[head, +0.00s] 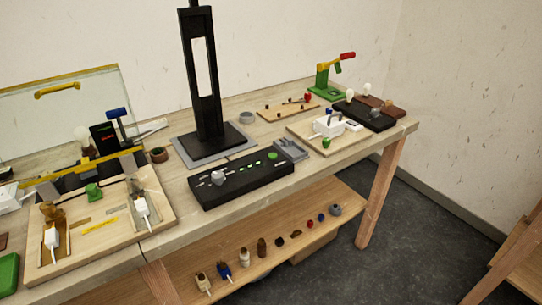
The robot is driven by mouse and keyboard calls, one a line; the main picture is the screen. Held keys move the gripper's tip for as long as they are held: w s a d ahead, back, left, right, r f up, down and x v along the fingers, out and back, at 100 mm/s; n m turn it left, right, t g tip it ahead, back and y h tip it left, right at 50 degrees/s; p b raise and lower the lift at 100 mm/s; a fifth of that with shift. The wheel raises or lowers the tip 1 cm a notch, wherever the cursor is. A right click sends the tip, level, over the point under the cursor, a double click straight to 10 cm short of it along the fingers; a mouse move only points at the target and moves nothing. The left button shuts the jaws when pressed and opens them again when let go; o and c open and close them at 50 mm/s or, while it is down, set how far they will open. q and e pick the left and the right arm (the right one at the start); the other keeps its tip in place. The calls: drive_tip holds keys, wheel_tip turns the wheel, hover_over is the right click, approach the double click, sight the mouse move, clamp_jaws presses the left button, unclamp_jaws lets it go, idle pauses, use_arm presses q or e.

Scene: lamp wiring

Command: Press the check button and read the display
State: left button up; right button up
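A black console (240,184) lies near the front edge of the bench, at the middle of the head view. A round green button (272,155) sits at the right of its top face; I see no readable label on it. A row of small green lit marks (249,167) lies left of the button, perhaps the display, too small to read. A pale knob (217,177) stands at the console's left. Neither of my grippers shows in the head view, and nothing touches the button.
A tall black frame (204,90) stands behind the console. A wooden board with two bulb-like fittings (105,233) lies left, before a glass screen (55,110). A board with a white device (328,125) and a green-red lever tool (325,78) stand right. Several small parts lie on the lower shelf (345,213).

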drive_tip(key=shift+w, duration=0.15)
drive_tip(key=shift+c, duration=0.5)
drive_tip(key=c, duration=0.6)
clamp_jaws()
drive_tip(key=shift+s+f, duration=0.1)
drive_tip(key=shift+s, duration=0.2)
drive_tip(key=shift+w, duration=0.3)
